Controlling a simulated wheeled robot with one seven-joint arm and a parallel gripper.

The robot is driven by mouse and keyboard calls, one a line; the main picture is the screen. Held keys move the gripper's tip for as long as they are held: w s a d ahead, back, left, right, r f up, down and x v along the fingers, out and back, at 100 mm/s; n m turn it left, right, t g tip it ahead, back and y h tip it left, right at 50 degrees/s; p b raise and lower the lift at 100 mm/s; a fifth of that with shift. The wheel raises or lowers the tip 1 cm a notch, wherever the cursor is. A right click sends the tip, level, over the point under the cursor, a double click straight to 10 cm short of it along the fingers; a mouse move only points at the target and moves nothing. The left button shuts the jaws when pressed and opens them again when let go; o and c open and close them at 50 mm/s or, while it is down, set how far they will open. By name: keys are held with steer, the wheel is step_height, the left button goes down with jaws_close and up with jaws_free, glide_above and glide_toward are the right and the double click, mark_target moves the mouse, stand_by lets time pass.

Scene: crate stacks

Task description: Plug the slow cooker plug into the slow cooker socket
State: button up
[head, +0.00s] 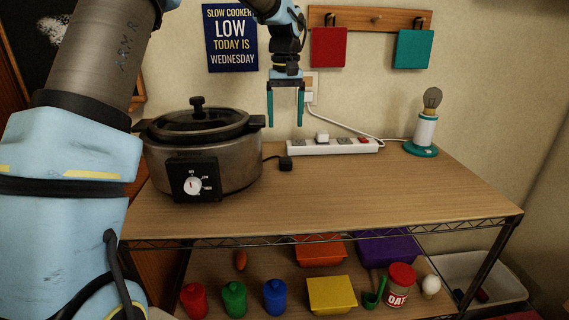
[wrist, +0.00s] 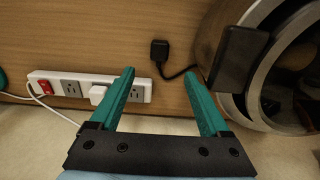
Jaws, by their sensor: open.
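The slow cooker (head: 228,162) stands on the left of the wooden shelf top, and its side shows at the right in the wrist view (wrist: 205,45). Its black plug (head: 286,163) lies on the wood at the end of a short black cord; it also shows in the wrist view (wrist: 159,49). A white power strip (head: 335,147) lies along the wall, with a white plug (head: 322,138) in it and a red switch at its right end. Which outlet is the slow cooker socket, I cannot tell. My gripper (head: 285,122) is open, empty and pointing down, above and apart from the plug.
A lamp (head: 425,130) with a bare bulb stands right of the strip, and a white cord runs between strip and wall outlet. A sign (head: 230,38) reads "LOW". The front and right shelf top is clear. Containers, including a yellow one (head: 332,293), fill the lower shelf.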

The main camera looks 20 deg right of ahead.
steer(key=shift+f, duration=0.1)
steer(key=p, duration=0.2)
glide_above(286, 160)
steer(key=f, duration=0.6)
steer(key=shift+w+f, duration=0.2)
steer(key=shift+f, duration=0.1)
steer(key=shift+s+f+p, duration=0.2)
steer(key=shift+f+p, duration=0.8)
steer(key=shift+f, duration=1.6)
steer(key=shift+c, duration=0.2)
jaws_close()
